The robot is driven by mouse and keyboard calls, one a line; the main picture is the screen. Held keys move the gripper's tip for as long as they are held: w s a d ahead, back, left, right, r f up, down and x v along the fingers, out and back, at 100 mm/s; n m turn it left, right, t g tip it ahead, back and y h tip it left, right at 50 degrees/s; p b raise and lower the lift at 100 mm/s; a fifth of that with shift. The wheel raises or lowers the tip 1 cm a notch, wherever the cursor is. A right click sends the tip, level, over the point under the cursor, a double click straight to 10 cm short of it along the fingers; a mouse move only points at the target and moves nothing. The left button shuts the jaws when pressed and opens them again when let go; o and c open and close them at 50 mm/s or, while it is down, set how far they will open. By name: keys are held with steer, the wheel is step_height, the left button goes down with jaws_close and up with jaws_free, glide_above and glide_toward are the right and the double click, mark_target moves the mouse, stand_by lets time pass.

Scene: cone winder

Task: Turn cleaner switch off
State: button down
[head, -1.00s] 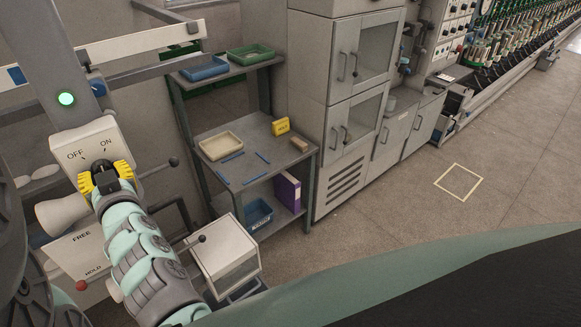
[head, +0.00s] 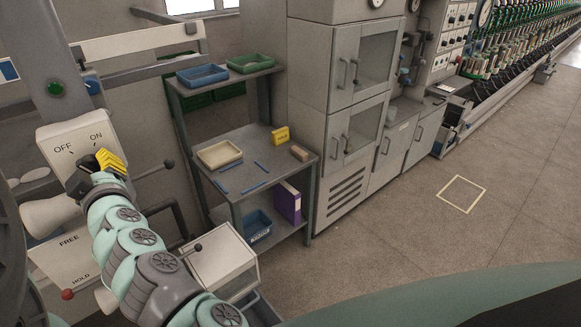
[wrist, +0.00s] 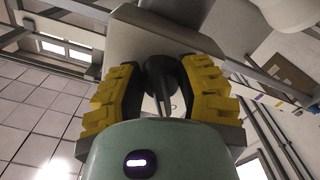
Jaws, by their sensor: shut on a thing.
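The cleaner switch is a pale box (head: 78,133) at the left of the head view, marked OFF on its left and ON on its right. My gripper (head: 97,164) is at the lower part of this box, with its yellow fingers turned. In the wrist view the dark switch knob (wrist: 164,76) sits between the yellow pads of my gripper (wrist: 161,92), which is shut on it. In the head view my gripper mostly hides the knob, so its pointing direction is unclear. The round lamp (head: 55,89) above the box is dark.
A FREE/HOLD panel (head: 75,262) with a red knob lies below the switch. A bar with a dark knob (head: 169,164) sticks out just right of my gripper. A shelf table (head: 232,190) with trays and a cabinet (head: 345,125) stand farther right; the floor beyond is open.

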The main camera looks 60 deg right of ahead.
steer(key=shift+d+f, duration=0.1)
steer(key=shift+d, duration=0.05)
steer(key=c, duration=0.6)
jaws_free()
steer(key=shift+v, duration=3.8)
